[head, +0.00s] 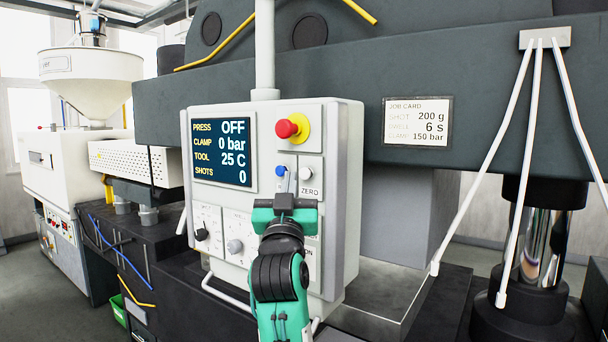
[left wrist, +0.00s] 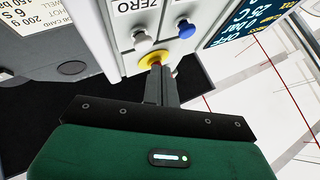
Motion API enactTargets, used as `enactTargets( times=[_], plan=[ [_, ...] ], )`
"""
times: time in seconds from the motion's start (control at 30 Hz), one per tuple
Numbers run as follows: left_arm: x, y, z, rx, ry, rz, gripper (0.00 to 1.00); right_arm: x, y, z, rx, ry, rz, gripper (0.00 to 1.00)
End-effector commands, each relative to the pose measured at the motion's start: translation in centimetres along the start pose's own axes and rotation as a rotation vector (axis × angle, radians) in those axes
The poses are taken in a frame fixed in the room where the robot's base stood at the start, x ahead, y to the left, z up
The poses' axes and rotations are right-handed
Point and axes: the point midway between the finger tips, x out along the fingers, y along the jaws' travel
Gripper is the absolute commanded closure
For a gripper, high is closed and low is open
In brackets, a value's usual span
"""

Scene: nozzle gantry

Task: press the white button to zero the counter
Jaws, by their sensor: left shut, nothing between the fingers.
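The white button (head: 306,173) sits above its ZERO label on the grey control panel (head: 352,150), right of a blue button (head: 281,171). In the left wrist view the white button (left wrist: 143,40) and the blue button (left wrist: 185,28) both show clear of the fingers. The display (head: 222,151) reads PRESS OFF, CLAMP 0 bar, TOOL 25 C, SHOTS 0. My left gripper (head: 288,180) is shut and empty in front of the panel, its fingers just below the buttons in the head view. In the left wrist view its fingertips (left wrist: 158,68) overlap the stop button. My right gripper is out of view.
A red stop button (head: 289,128) on a yellow ring is above the white button. A dark knob (head: 202,233) and a grey knob (head: 235,246) are lower on the panel. White hoses (head: 517,170) hang at the right. A job card (head: 417,121) is on the machine.

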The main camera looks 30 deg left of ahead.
Motion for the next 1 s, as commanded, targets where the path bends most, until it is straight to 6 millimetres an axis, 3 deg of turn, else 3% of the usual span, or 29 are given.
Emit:
enactTargets(
  times=[0.4,1.0],
  plan=[
    [-2.4,-1.7,-1.7,0.001,-0.001,0.000,1.00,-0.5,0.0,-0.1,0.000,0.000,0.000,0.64],
    [-2.4,-1.7,-1.8,0.000,0.000,0.000,1.00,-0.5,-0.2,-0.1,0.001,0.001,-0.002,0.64]
  ],
)
